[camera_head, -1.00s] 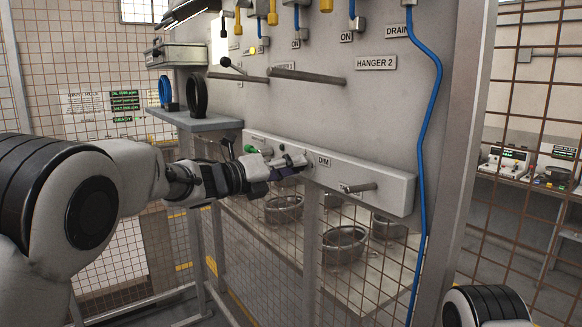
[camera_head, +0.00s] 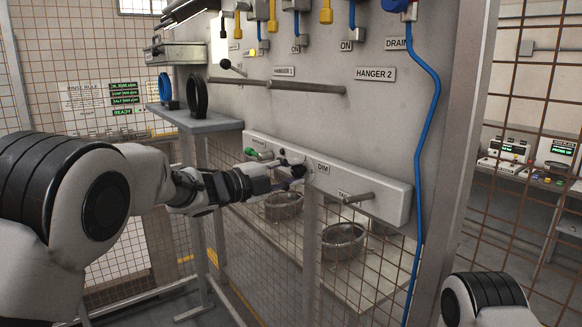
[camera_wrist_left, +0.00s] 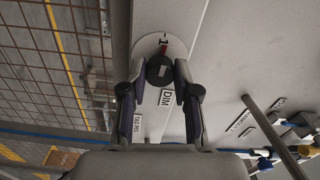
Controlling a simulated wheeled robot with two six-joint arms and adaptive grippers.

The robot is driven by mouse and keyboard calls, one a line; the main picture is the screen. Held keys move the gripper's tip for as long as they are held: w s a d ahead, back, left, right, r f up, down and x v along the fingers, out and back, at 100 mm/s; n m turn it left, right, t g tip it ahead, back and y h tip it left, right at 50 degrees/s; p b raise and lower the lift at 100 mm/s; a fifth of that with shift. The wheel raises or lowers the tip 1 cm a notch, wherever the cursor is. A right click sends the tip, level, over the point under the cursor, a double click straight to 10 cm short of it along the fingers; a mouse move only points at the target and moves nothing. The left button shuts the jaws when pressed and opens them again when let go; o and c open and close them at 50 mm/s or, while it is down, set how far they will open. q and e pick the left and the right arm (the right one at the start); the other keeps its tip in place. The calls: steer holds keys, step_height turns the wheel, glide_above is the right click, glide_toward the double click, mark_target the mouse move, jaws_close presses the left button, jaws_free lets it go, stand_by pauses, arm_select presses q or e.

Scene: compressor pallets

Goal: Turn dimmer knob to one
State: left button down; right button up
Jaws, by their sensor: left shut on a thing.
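The dimmer knob (camera_wrist_left: 158,69) is a round black knob on a pale round dial plate (camera_wrist_left: 146,44) in the left wrist view. A red mark shows at the knob's upper edge, close to the figure 1 on the plate. A DIM label sits just below the knob there. My left gripper (camera_wrist_left: 158,84) is shut on the knob, with one finger on each side. In the head view my left gripper (camera_head: 292,174) reaches the panel strip (camera_head: 378,190) just left of its DIM label (camera_head: 323,168); the knob is mostly hidden there. My right gripper is out of view.
Hanger bars (camera_head: 305,87) jut above. A blue hose (camera_head: 432,150) runs down the panel's right side.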

arm_select(q)
steer(key=shift+r+n, duration=0.15)
steer(key=shift+n, duration=0.45)
steer(key=c, duration=0.9)
jaws_free()
steer(key=shift+c, duration=0.2)
steer(key=shift+o, duration=0.4)
steer(key=shift+w, duration=0.1)
steer(key=v, duration=1.2)
